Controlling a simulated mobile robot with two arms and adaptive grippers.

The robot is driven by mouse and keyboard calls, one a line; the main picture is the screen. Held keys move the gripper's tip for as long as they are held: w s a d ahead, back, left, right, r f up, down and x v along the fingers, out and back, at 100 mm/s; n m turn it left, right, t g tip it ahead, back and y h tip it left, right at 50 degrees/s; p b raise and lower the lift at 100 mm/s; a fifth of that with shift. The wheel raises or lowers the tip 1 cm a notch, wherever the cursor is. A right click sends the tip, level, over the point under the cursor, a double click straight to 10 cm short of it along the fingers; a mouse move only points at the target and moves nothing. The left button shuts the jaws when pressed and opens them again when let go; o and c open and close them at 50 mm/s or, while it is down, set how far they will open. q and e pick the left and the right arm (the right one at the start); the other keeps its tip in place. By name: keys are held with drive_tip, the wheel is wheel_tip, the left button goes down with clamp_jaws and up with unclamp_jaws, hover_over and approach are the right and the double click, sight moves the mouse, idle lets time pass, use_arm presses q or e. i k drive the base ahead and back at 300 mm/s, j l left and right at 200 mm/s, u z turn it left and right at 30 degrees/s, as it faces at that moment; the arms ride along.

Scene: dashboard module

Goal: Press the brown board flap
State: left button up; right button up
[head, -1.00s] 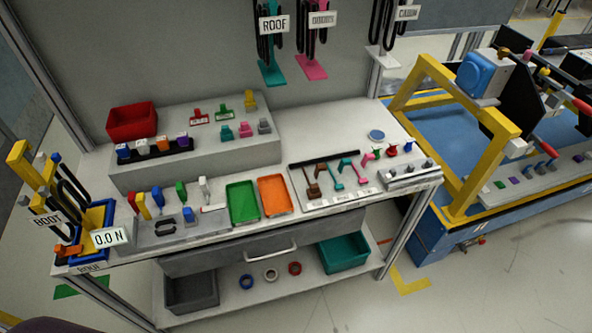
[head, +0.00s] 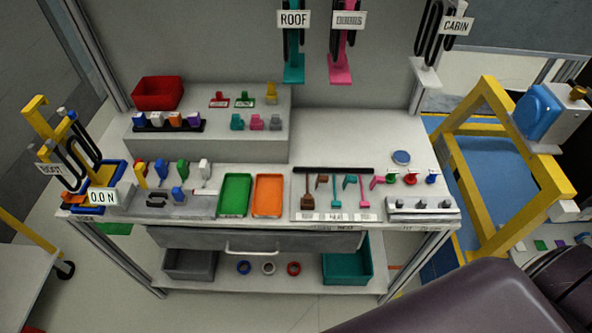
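A white board (head: 348,204) lies on the right half of the workbench top, with a black bar along its back edge. At its left end stands a brown flap-like part (head: 308,189), with a second small brown piece (head: 322,181) beside it. Teal (head: 349,183) and pink (head: 377,181) parts stand to their right. The brown parts are too small to tell whether the flap is raised or pressed. Neither of my grippers shows in the head view.
Green (head: 235,195) and orange (head: 268,195) trays sit left of the board. A row of knobs (head: 422,203) is at its right. Hooks with signs hang above. A yellow frame (head: 470,185) stands right of the bench. A dark rounded surface (head: 440,305) fills the lower right, probably mine.

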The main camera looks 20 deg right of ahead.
sight(321, 179)
drive_tip(key=l, duration=0.45)
drive_tip(key=k+l+u, duration=0.15)
drive_tip(key=l, duration=0.25)
drive_tip(key=k+l, duration=0.1)
drive_tip(key=l, duration=0.3)
drive_tip(key=k+l+u, duration=0.1)
drive_tip(key=l, duration=0.35)
